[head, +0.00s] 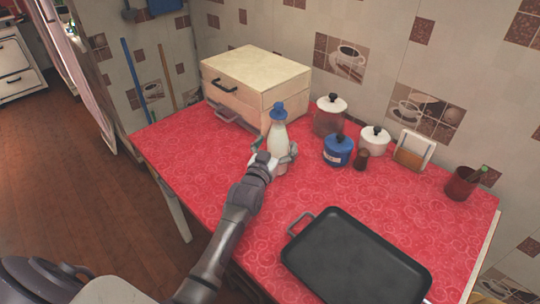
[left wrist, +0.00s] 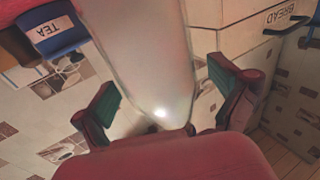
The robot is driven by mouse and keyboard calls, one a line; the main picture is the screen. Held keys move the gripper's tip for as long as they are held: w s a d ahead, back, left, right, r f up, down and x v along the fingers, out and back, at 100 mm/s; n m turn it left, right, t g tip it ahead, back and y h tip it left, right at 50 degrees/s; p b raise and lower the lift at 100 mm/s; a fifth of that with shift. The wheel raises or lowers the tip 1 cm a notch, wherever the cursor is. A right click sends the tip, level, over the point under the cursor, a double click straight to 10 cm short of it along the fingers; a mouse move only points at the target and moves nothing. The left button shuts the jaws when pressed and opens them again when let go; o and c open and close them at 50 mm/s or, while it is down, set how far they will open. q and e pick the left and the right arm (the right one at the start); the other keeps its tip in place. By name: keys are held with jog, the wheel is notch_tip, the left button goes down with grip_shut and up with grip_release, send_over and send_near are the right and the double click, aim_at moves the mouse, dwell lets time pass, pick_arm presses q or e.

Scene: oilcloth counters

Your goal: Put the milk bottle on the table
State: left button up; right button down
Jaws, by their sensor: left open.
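The milk bottle (head: 278,138) is white with a blue cap. It stands upright on the red-clothed table (head: 225,190), in front of the bread box. My left gripper (head: 275,154) is at the bottle's lower half, with one finger on each side of it. In the left wrist view the pale bottle (left wrist: 140,50) fills the space between the spread fingers of the left gripper (left wrist: 165,105). The gripper is open around the bottle. Whether a finger touches it I cannot tell. The bottle's base is partly hidden by the gripper. My right gripper is not in view.
The bread box (head: 250,82) stands behind the bottle. A glass jar (head: 328,120), blue tin (head: 338,151), white pot (head: 374,140), small dark jar (head: 361,160), napkin holder (head: 412,152) and dark red cup (head: 461,184) stand to the right. A black tray (head: 355,262) lies in front. The left tabletop is clear.

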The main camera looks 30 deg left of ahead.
pick_arm(q)
jog(key=s, duration=1.1)
jog(key=shift+s+d+f, duration=0.15)
jog(key=shift+d+f, duration=0.1)
jog(key=shift+d, duration=0.1)
jog(key=shift+s+f, duration=0.1)
